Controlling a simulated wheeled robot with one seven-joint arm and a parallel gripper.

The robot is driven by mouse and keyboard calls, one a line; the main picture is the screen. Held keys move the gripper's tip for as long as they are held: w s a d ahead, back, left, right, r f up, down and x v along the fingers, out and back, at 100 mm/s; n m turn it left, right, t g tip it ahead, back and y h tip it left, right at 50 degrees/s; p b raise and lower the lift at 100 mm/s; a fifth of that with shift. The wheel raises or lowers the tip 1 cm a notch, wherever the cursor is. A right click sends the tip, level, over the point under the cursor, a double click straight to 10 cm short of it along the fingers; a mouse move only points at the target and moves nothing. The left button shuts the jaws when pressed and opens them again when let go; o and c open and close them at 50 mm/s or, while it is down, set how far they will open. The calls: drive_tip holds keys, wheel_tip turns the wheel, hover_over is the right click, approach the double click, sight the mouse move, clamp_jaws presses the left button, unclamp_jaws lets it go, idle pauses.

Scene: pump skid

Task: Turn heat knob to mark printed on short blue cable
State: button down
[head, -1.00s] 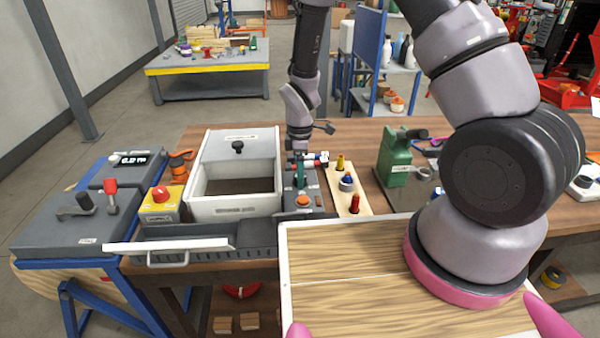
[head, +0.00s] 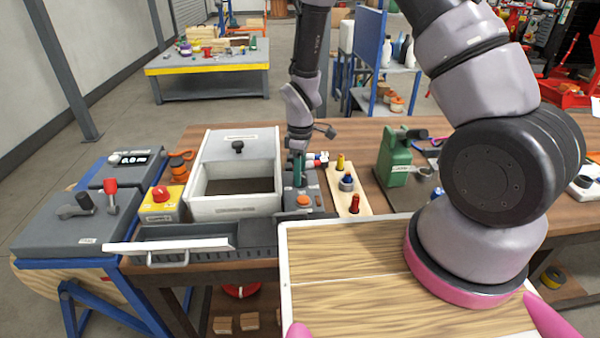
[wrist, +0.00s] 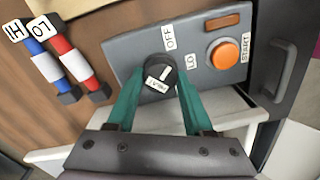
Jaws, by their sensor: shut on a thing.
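The heat knob (wrist: 158,72) is a dark round knob with a white HEAT label on the grey control box (wrist: 128,48). A short white line on its top points to the upper right. OFF and LO are printed beside it; no HI print on the box is visible. My gripper (wrist: 160,82) is shut on the knob, one green finger on each side; in the head view it stands over the box (head: 299,170). The blue cable (wrist: 35,48) with a white band lies left of the box, with an HI tag at its end. A red cable (wrist: 63,45) beside it carries an LO tag.
An orange START button (wrist: 225,55) sits right of the knob, with a dark handle (wrist: 278,65) beyond it. A white open bin (head: 235,205) stands left of the box. A wooden board with colored pegs (head: 358,208) is close on the right.

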drive_tip(key=m, duration=0.4)
drive_tip(key=shift+m, duration=0.4)
drive_tip(key=m, duration=1)
drive_tip(key=shift+d+m, duration=0.1)
drive_tip(key=shift+m, duration=0.3)
drive_tip(key=m, duration=0.4)
drive_tip(key=shift+m, duration=0.4)
drive_tip(key=shift+c, duration=1.4)
unclamp_jaws()
